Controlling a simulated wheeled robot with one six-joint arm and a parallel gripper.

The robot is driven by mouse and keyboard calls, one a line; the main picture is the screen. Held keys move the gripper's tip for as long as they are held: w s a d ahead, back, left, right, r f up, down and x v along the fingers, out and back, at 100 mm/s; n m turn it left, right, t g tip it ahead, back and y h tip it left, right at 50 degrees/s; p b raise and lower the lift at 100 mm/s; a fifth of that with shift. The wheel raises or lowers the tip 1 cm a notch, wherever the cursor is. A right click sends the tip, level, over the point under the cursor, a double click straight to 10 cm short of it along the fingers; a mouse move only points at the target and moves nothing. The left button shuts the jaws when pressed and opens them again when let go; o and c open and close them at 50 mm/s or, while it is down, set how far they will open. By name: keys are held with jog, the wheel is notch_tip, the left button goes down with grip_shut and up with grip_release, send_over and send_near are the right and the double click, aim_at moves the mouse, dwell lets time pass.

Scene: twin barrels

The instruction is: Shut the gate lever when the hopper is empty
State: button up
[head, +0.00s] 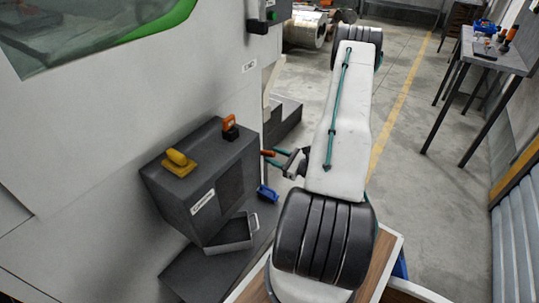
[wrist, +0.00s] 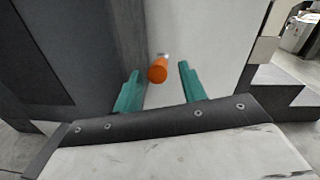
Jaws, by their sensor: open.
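The dark grey box (head: 205,180) with a white label, seemingly the hopper unit, stands against the white machine at left. Its inside is not visible. An orange-ended handle (wrist: 157,69), seemingly the gate lever, sticks out beside the box in the wrist view; it also shows as a small orange bar by its right side in the head view (head: 267,153). My gripper (wrist: 158,88) is open, its green fingers on either side of the orange end with gaps to both. In the head view my gripper (head: 272,158) is close to the box's right side.
A yellow handle (head: 179,161) and an orange grip (head: 230,127) stand on the box's top. A grey tray (head: 232,234) sits at its lower front, with a blue piece (head: 267,193) to the right. A workbench (head: 490,50) stands far right; the floor between is clear.

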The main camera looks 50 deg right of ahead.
jog(key=shift+w+a, duration=0.2)
jog(key=shift+w, duration=1.15)
grip_shut()
jog(key=shift+r, duration=0.1)
